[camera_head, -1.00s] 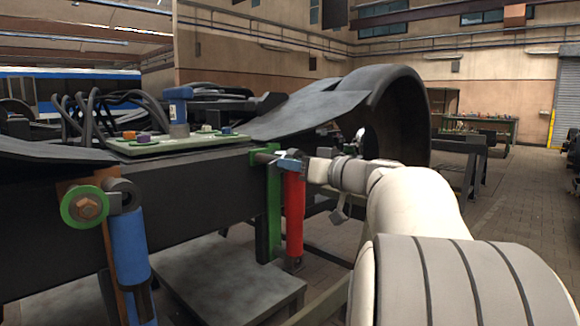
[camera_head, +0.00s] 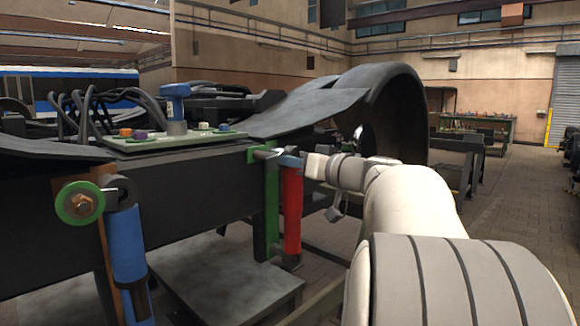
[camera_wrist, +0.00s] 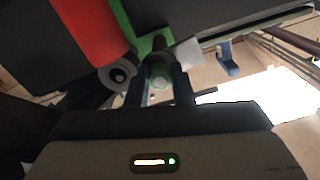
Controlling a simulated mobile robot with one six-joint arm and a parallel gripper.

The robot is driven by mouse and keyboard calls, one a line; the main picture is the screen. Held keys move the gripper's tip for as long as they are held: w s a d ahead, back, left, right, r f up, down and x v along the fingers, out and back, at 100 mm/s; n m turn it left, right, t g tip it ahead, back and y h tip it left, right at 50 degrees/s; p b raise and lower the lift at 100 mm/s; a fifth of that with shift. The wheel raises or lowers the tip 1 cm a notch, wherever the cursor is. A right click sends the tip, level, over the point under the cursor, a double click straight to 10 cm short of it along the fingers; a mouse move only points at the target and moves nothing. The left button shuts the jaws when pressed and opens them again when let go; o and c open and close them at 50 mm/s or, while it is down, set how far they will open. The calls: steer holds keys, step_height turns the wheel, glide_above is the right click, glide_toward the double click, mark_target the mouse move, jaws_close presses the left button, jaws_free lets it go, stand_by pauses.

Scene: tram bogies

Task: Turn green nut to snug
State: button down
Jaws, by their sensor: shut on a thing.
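The pale green nut (camera_wrist: 160,83) sits between the two dark fingers of my gripper (camera_wrist: 160,88) in the wrist view, with a finger on either side. My gripper is shut on it. The nut is on the end of a dark pin at the green bracket (camera_head: 270,200), beside the top of the red damper (camera_head: 292,212). In the head view my gripper (camera_head: 290,161) reaches in from the right at the damper's top, and the nut cannot be made out there. The red damper (camera_wrist: 88,28) and its round grey eye (camera_wrist: 117,75) are left of the nut in the wrist view.
A blue damper (camera_head: 128,250) with a green ring (camera_head: 80,202) hangs at left. A pale green tray (camera_head: 150,142) with coloured parts and a blue tool (camera_head: 176,105) lies on the dark frame. A grey platform (camera_head: 225,280) stands below; open floor lies to the right.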

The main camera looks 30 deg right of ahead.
steer(key=shift+s+f+m+p, duration=0.1)
steer(key=shift+m+p, duration=3.6)
steer(key=shift+m, duration=4.45)
steer(key=shift+f+m+p, duration=0.1)
steer(key=shift+m+p, duration=3.6)
steer(key=shift+m, duration=4.45)
steer(key=shift+f, duration=0.1)
steer(key=c, duration=1.3)
jaws_free()
steer(key=shift+o, duration=0.2)
steer(key=shift+r, duration=0.2)
